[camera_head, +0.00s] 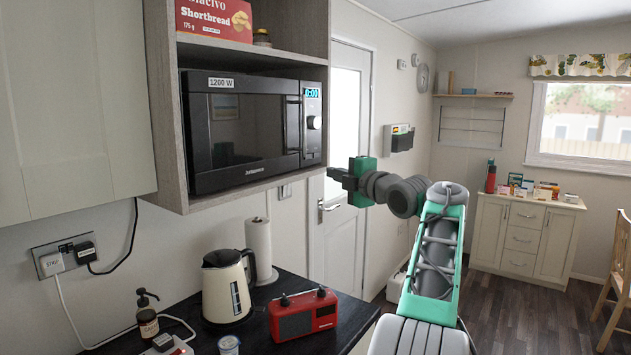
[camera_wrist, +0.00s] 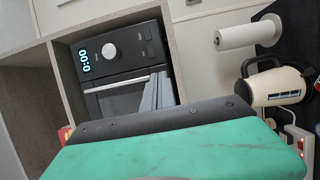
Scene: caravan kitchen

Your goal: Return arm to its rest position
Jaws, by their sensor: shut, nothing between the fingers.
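My gripper (camera_head: 333,174) is at the end of my raised arm, in the middle of the head view. It points left, close to the right side of the microwave's shelf unit. Its fingers look shut, with nothing held.
Below are a cream kettle (camera_head: 227,285), a paper towel roll (camera_head: 260,248), a red radio (camera_head: 303,314) and a soap bottle (camera_head: 147,315) on the dark counter (camera_head: 345,320). A white door (camera_head: 340,235) stands behind my gripper. Open floor (camera_head: 510,310) lies at right, before a cabinet (camera_head: 520,237).

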